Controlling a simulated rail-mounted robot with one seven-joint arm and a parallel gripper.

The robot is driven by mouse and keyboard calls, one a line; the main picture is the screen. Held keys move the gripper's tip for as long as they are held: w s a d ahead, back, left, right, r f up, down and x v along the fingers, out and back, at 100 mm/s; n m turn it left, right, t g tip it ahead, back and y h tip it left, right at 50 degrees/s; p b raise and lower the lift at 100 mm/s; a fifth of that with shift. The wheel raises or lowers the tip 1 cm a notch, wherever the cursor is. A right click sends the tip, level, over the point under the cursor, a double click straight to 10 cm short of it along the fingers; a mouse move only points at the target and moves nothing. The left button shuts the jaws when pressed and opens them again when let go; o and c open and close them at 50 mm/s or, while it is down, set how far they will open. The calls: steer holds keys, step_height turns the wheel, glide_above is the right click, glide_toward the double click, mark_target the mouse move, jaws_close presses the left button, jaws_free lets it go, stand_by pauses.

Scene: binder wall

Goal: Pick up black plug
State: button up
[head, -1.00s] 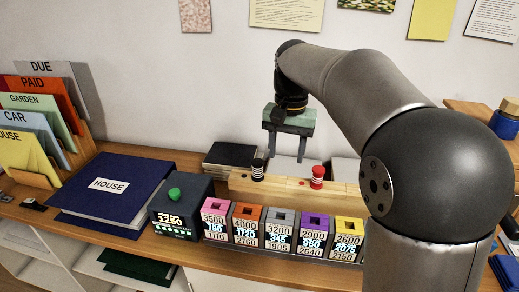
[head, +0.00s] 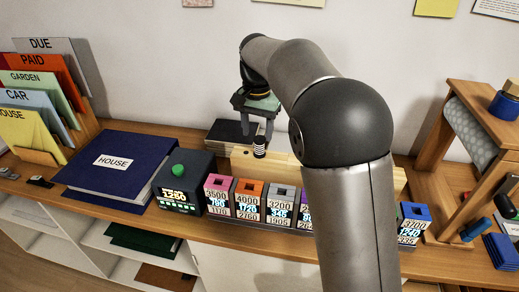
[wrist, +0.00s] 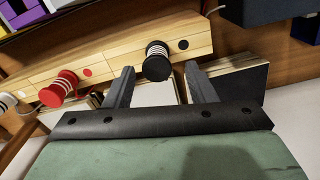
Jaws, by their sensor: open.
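The black plug (head: 260,148), with white bands on its shaft, stands in the long pale wooden block on the shelf. In the wrist view the black plug (wrist: 156,64) shows its round black head between and just beyond my fingertips, with a gap on each side. My gripper (head: 260,135) is open and empty, pointing down over the black plug in the head view. It also shows in the wrist view (wrist: 157,73), with its two grey fingers spread. A red plug (wrist: 58,90) stands in the same block to the left; my arm hides it in the head view.
A row of coloured number boxes (head: 248,200) stands in front of the wooden block (wrist: 110,55). A dark box with a green knob (head: 180,185) and a blue HOUSE binder (head: 118,165) are to the left. Dark books (head: 230,132) lie behind. A wooden stand (head: 440,190) is right.

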mark_target(259, 139)
steer(key=shift+w+d+f+p, duration=0.1)
steer(key=shift+d+f+p, duration=0.1)
steer(key=shift+f, duration=1.3)
steer(key=shift+d+f+p, duration=0.1)
steer(key=shift+f+p, duration=0.05)
steer(key=shift+f, duration=1.35)
steer(key=c, duration=0.9)
